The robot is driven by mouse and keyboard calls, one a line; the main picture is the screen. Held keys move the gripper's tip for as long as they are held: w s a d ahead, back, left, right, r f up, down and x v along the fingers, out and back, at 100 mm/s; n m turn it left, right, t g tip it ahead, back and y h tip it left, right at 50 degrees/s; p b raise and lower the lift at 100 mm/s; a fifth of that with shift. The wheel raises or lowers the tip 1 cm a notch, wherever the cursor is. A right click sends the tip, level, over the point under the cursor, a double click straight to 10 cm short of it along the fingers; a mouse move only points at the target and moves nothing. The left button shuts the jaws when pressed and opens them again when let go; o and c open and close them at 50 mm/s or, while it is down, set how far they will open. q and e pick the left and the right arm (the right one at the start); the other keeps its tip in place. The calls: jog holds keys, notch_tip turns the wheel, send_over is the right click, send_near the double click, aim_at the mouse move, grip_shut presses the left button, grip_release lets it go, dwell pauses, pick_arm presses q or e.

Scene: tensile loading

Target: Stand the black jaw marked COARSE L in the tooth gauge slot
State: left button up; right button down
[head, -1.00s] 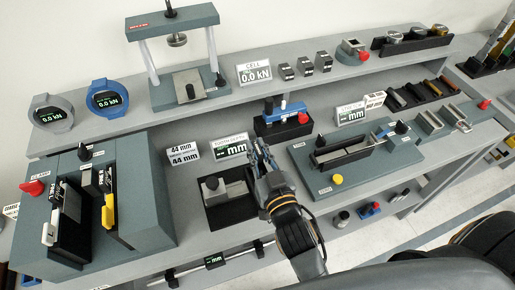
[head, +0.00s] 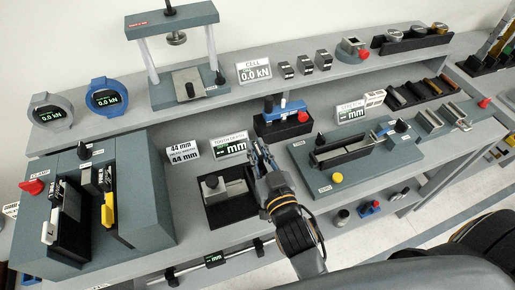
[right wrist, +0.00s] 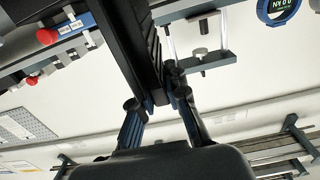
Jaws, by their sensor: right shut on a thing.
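My right gripper (head: 257,156) is over the shelf, just right of the tooth gauge. In the right wrist view its fingers (right wrist: 160,103) are shut on a long black piece (right wrist: 131,40) with ridges along one side. It looks like a black jaw, but no COARSE L marking can be read. The gripper mostly hides it in the head view. The tooth gauge (head: 237,206) is a dark base with a grey block (head: 213,187) on it. Its tooth depth display (head: 230,148) stands behind and shows dashes and mm. I cannot make out the slot clearly. My left gripper is not in view.
A blue and black holder (head: 283,124) stands close behind the right gripper. A stretch fixture (head: 345,165) with a yellow knob lies to the right. The clamp unit (head: 140,185) stands left of the gauge. A rod (head: 235,254) runs along the front below.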

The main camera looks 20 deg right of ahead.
jog(key=shift+f+b, duration=2.5)
jog(key=shift+f, duration=0.85)
jog(key=c, duration=1.3)
grip_release()
jog(key=shift+o, duration=0.2)
jog(key=shift+f, duration=0.25)
jog(key=shift+s+d, duration=0.2)
jog(key=shift+s, duration=3.95)
